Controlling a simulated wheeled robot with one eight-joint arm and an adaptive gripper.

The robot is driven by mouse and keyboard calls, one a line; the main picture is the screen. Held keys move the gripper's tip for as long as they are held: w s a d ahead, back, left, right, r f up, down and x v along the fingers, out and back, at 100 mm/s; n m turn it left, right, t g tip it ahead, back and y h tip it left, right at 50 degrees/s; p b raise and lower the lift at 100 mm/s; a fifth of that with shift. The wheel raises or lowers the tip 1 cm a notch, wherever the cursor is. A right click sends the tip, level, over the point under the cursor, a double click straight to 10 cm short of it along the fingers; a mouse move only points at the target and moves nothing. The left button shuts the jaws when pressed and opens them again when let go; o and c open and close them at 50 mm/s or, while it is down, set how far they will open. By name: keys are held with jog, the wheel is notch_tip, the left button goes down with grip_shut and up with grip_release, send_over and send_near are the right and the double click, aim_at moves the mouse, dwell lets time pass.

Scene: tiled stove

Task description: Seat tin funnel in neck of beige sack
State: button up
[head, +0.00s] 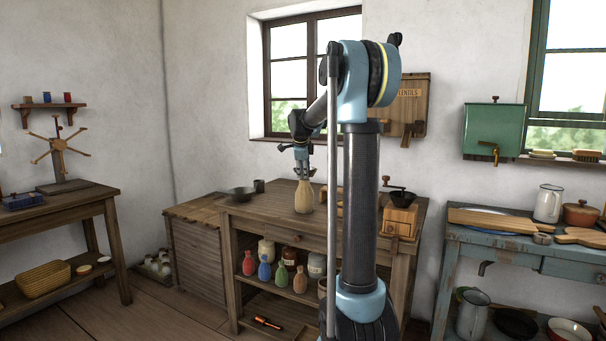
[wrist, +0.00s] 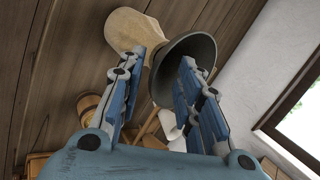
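The beige sack (head: 303,198) stands upright on the wooden workbench in the head view. It also shows in the wrist view (wrist: 126,30), at the top. The dark grey tin funnel (wrist: 192,52) is at the sack's top end in the wrist view, its wide mouth facing my gripper. The spout is hidden, so I cannot tell how deep it sits in the neck. My gripper (head: 304,174) points down just above the sack. In the wrist view its blue fingers (wrist: 172,62) are spread apart, with the funnel just beyond and between the tips, and look open.
A dark bowl (head: 241,194) and a small dark cup (head: 259,186) stand left of the sack. A coffee grinder (head: 400,216) stands at the bench's right end. Several coloured bottles and jars fill the shelf below. Bench top around the sack's front is clear.

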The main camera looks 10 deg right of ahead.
jog(key=v, duration=1.1)
jog(key=shift+s+r, duration=0.15)
jog(key=shift+r, duration=0.05)
